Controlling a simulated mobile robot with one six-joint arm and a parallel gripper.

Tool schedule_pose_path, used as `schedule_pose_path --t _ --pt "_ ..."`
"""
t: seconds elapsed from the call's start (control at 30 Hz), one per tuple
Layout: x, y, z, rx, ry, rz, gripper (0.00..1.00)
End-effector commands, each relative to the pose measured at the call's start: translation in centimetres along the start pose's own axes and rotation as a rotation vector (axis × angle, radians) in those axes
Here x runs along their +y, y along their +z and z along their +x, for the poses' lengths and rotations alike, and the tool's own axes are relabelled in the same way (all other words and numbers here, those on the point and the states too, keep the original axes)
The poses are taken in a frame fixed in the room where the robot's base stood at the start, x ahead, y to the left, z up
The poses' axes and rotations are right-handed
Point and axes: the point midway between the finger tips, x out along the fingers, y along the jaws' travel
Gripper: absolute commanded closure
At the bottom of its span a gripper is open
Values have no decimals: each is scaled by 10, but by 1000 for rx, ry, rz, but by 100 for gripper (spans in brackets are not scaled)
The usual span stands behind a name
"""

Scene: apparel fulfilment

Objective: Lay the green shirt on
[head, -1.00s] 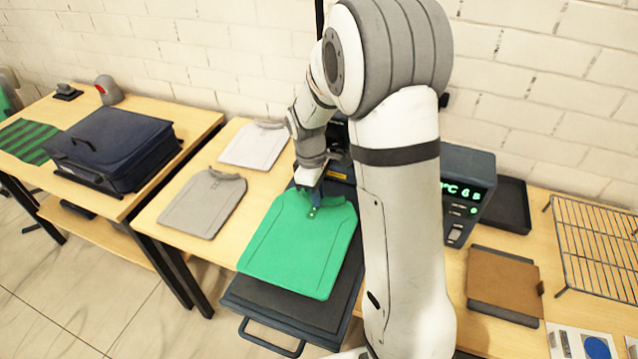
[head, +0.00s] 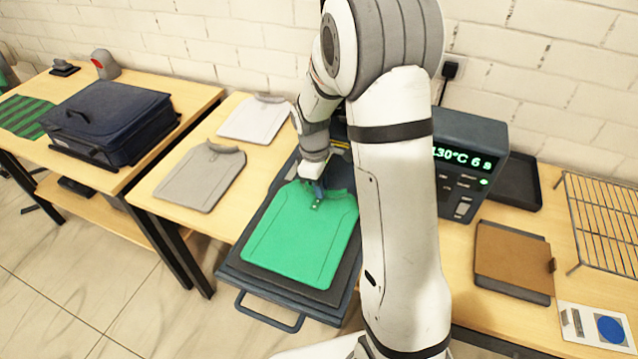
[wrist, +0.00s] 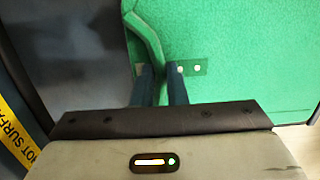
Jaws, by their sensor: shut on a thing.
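The green shirt (head: 300,240) lies flat over the dark platen (head: 245,270) of the heat press in the head view, collar toward the back. Dark platen shows around its left side and front edge. My gripper (head: 318,192) is at the shirt's collar end. In the wrist view my gripper (wrist: 160,85) has its two blue fingers close together on the collar edge of the green shirt (wrist: 235,40), beside the buttoned placket. I cannot tell whether the shirt rests fully on the platen or is slightly above it.
A grey shirt (head: 201,177) and a white shirt (head: 254,119) lie on the table to the left. The press's display box (head: 470,165) stands right of my arm. A brown pad (head: 513,258) and a wire rack (head: 610,220) lie farther right. A yellow hot-surface label (wrist: 15,130) is near the gripper.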

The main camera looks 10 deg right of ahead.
Motion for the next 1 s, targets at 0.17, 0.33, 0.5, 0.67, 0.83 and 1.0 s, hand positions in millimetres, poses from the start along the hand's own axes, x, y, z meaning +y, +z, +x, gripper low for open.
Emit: schedule_pose_path --t 0.17,0.33,0.5,0.67,0.83,1.0 --pt "0 0 0 0 0 0 100" --pt "0 0 0 0 0 1 100" --pt "0 1 0 0 0 1 100" --pt "0 3 0 0 0 2 100" --pt "-1 5 0 0 0 1 100" --pt "0 5 0 0 0 2 81"
